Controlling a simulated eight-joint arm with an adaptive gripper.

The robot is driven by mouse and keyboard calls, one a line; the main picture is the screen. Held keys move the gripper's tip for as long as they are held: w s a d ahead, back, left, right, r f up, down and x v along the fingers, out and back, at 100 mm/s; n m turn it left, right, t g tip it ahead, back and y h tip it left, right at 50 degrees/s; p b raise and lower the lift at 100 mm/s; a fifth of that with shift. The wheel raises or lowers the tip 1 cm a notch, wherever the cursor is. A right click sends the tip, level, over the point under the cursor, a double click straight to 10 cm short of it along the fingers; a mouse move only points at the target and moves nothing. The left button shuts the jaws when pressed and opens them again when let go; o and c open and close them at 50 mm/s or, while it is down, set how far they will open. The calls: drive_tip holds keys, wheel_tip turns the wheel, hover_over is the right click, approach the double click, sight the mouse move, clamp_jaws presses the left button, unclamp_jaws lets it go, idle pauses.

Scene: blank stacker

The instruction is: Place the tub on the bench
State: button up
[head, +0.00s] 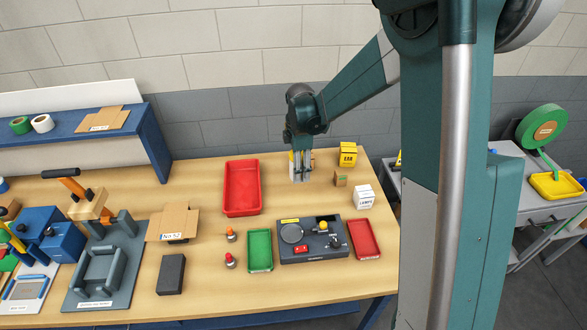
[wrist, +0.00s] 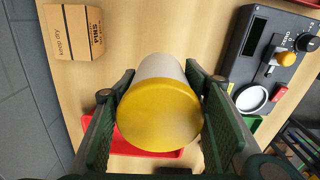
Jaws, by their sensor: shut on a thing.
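The tub (wrist: 160,122) is a pale cylinder with a yellow top, filling the middle of the wrist view. My gripper (wrist: 160,78) is shut on it, with one green-padded finger against each side. In the head view my gripper (head: 300,176) points down over the back middle of the bench (head: 208,240), right of the red tray. There the tub is mostly hidden by the fingers. I cannot tell whether its base touches the wood.
A large red tray (head: 242,190) lies left of my gripper. A small brown box (head: 340,177), a yellow box (head: 347,155) and a white box (head: 363,196) stand to the right. A dark device (head: 312,240) sits in front, between green (head: 260,251) and red (head: 365,240) trays.

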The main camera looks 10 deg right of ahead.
idle(0.4)
drive_tip(key=w+a+r+n, duration=0.1)
drive_tip(key=w+a+r, duration=0.1)
drive_tip(key=a, duration=0.7)
drive_tip(key=w+a+r+p, duration=0.1)
drive_tip(key=w+a, duration=0.1)
drive_tip(key=a, duration=0.7)
drive_tip(key=w+a+r+n, duration=0.1)
drive_tip(key=w+a+r, duration=0.1)
drive_tip(key=a, duration=0.6)
drive_tip(key=s+a+r, duration=0.1)
drive_tip(key=s+a, duration=0.1)
drive_tip(key=a, duration=1)
drive_tip(key=s+a+r+n, duration=0.1)
drive_tip(key=s+a+r, duration=0.1)
drive_tip(key=a, duration=1)
drive_tip(key=shift+r+p, duration=0.15)
drive_tip(key=shift+p, duration=0.2)
wheel_tip(320, 180, down, 14)
drive_tip(key=shift+r, duration=0.25)
drive_tip(key=shift+f+p, duration=0.3)
drive_tip(key=shift+f, duration=1.95)
